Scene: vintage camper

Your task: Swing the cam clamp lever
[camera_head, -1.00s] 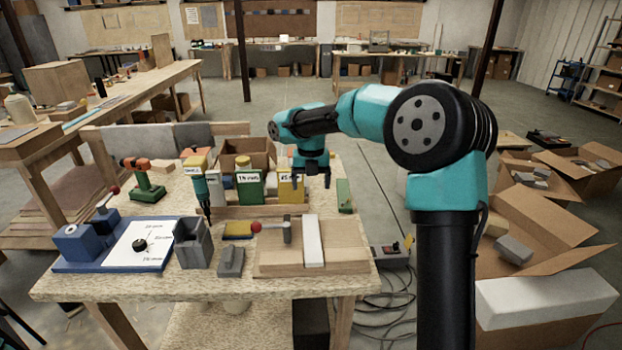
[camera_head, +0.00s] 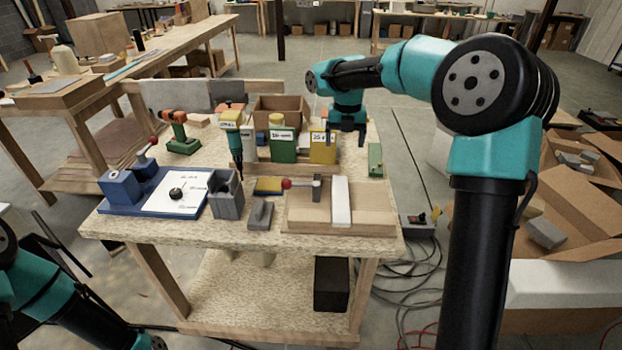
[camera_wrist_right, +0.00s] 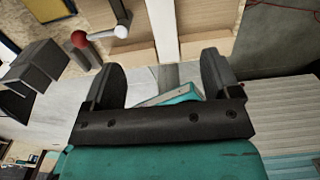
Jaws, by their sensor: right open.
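A grey lever with a red ball knob (camera_head: 287,183) is on a light wooden board (camera_head: 365,222) at the front right of the bench. Its grey post (camera_head: 317,187) stands beside a white strip (camera_head: 341,205). The red knob (camera_wrist_right: 79,39) also shows at the upper left of the right wrist view, its arm pointing right. A second red-knobbed lever (camera_head: 153,141) is on a blue fixture at the left. My left gripper is outside the view.
A grey block (camera_head: 226,196) and a grey wedge (camera_head: 260,215) are left of the board. A small green block (camera_head: 375,160) lies right of my right gripper.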

